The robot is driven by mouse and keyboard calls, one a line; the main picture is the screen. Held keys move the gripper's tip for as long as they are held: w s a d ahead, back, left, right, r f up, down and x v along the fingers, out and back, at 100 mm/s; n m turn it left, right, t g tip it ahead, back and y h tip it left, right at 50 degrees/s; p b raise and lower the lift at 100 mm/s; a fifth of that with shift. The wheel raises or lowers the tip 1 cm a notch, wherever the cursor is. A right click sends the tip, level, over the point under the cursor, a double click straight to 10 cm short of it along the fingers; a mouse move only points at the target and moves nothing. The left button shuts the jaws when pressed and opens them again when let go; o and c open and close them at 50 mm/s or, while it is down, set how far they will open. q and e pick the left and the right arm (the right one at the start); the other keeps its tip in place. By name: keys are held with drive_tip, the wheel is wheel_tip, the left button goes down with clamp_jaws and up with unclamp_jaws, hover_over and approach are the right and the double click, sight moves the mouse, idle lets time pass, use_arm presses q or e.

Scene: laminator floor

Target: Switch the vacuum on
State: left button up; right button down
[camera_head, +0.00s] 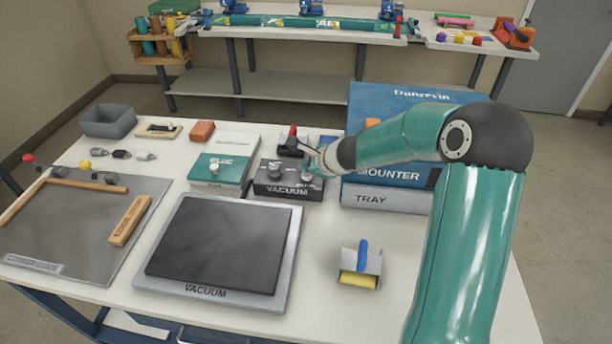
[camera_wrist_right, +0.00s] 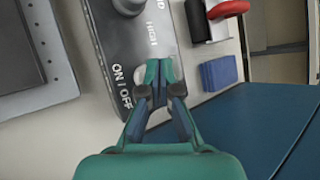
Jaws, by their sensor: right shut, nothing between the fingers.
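The dark vacuum control box (camera_head: 285,191) stands behind the vacuum plate, with VACUUM on its front and knobs on top. In the right wrist view the box (camera_wrist_right: 112,48) shows the words ON/OFF and HIGH, a grey knob (camera_wrist_right: 129,5) and a pale round part (camera_wrist_right: 142,74) by the fingertips. My right gripper (camera_head: 313,160) is shut and empty over the right end of the box. In the wrist view its fingertips (camera_wrist_right: 158,70) are close beside the pale part, which they partly hide; I cannot tell whether they touch it. My left gripper is not in view.
The vacuum plate (camera_head: 218,243) lies in front of the box. A red-handled tool (camera_head: 291,142) stands behind it, and a green-and-white box (camera_head: 222,170) is to its left. The blue mounter box (camera_head: 395,178) and grey tray box (camera_head: 385,198) are close on the right.

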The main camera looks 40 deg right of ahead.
sight(308, 175)
drive_tip(key=shift+f+b, duration=0.3)
drive_tip(key=shift+f, duration=0.05)
idle(0.6)
drive_tip(key=shift+r, duration=0.1)
drive_tip(key=shift+r+p, duration=0.7)
drive_tip(key=shift+p, duration=0.1)
wheel_tip(308, 175, up, 6)
drive_tip(key=p, duration=0.6)
drive_tip(key=shift+f, duration=0.1)
idle(0.3)
